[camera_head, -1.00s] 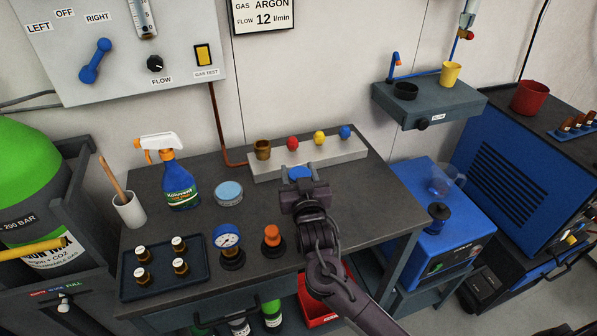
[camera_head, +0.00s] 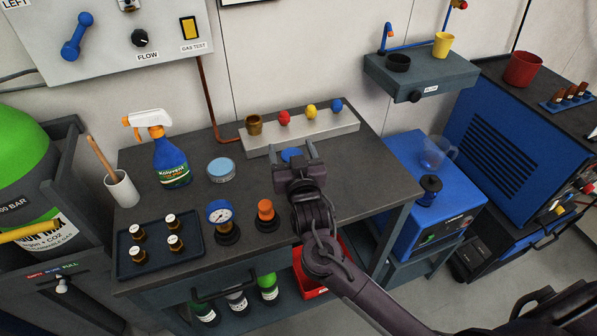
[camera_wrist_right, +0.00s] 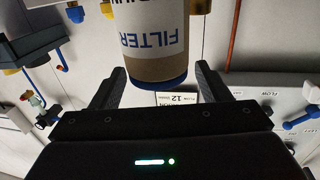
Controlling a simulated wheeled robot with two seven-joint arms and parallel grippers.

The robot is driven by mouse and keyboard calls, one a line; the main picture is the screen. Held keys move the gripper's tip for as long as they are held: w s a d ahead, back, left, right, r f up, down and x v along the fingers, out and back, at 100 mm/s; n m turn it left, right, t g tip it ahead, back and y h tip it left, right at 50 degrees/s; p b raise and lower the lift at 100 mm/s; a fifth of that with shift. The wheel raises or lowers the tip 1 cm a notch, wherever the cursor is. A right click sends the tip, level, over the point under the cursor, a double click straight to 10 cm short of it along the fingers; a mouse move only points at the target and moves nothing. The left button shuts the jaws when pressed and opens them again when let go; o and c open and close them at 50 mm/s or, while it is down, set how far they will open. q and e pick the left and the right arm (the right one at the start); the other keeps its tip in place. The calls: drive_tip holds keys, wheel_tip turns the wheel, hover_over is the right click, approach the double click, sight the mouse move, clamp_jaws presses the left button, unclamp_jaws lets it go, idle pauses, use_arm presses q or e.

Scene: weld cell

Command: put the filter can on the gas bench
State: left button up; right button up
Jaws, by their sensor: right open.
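The filter can, with a blue rim and a white and brown "FILTER" label, shows in the right wrist view (camera_wrist_right: 155,45), between the fingers. In the head view only a bit of its blue end (camera_head: 291,154) shows past my right gripper (camera_head: 293,150). That gripper is open, with one finger on each side of the can. The wrist view shows a gap beside the fingers. The can is over or on the dark bench (camera_head: 350,185), in front of the pale block; its base is hidden, so I cannot tell if it touches. My left gripper is not in view.
The pale block (camera_head: 340,140) with coloured knobs and a brass cup stands behind. Bare bench lies to the right.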

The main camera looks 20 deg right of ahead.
drive_tip(key=s+a+b, duration=0.1)
drive_tip(key=s, duration=0.9)
drive_tip(key=shift+a, duration=0.1)
